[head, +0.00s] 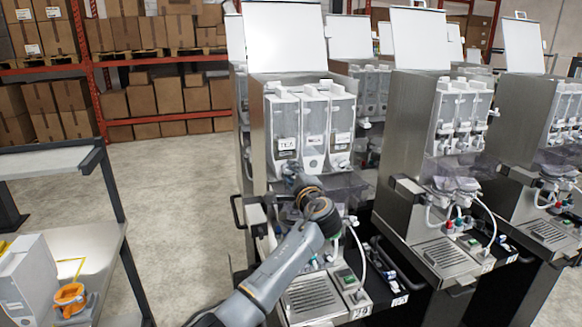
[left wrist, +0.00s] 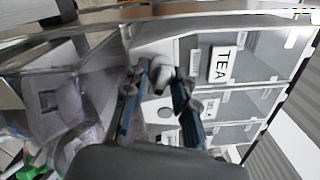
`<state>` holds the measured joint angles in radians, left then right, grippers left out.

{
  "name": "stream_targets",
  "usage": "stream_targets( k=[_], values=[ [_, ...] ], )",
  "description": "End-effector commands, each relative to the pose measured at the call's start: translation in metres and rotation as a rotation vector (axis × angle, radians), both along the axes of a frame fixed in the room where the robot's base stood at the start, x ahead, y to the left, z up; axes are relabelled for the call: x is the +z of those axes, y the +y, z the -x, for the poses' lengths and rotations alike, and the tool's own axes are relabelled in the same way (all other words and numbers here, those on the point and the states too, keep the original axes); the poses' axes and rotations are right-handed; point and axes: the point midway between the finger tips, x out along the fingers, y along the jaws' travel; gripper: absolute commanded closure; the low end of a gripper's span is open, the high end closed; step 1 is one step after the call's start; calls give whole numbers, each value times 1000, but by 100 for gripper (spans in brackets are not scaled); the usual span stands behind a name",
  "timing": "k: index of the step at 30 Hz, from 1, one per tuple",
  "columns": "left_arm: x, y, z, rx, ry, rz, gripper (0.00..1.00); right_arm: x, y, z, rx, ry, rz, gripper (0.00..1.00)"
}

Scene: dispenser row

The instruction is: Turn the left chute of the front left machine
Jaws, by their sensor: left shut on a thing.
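The front left machine (head: 258,130) is a steel dispenser with white canisters side by side, the leftmost labelled TEA (head: 287,145). My left gripper (head: 297,180) reaches up to the front of the machine just below the TEA canister, and my arm hides the spot behind it. In the left wrist view, the gripper's two blue-grey fingers (left wrist: 158,88) are around the left chute (left wrist: 159,72), a small pale spout beside the TEA canister (left wrist: 195,55). The gripper is shut on this chute. The chute's exact angle is hard to tell. My right gripper is not in view.
Another dispenser (head: 405,140) stands close on the right, with more machines beyond and behind. White hoses and a drip grille (head: 310,296) sit below my gripper. A cart (head: 106,240) stands at the left, with open floor (head: 180,200) between it and the machines.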

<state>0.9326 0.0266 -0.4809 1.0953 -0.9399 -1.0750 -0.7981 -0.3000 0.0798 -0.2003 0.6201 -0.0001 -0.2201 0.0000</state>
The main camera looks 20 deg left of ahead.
Motion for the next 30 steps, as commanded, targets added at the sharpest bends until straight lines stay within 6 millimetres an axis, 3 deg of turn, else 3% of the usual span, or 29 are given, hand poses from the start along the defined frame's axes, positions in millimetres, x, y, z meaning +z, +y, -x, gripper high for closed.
stream_targets(
  k=[9,25,26,27,30],
  values=[
    [-2,0,0,0,70,-98,100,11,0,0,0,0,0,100],
    [-3,0,0,0,82,-115,100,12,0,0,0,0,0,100],
    [-3,0,0,0,82,-115,71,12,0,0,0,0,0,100],
    [-3,0,0,0,82,-115,66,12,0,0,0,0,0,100],
    [-2,0,0,0,81,-115,66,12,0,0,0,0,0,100]
  ],
)
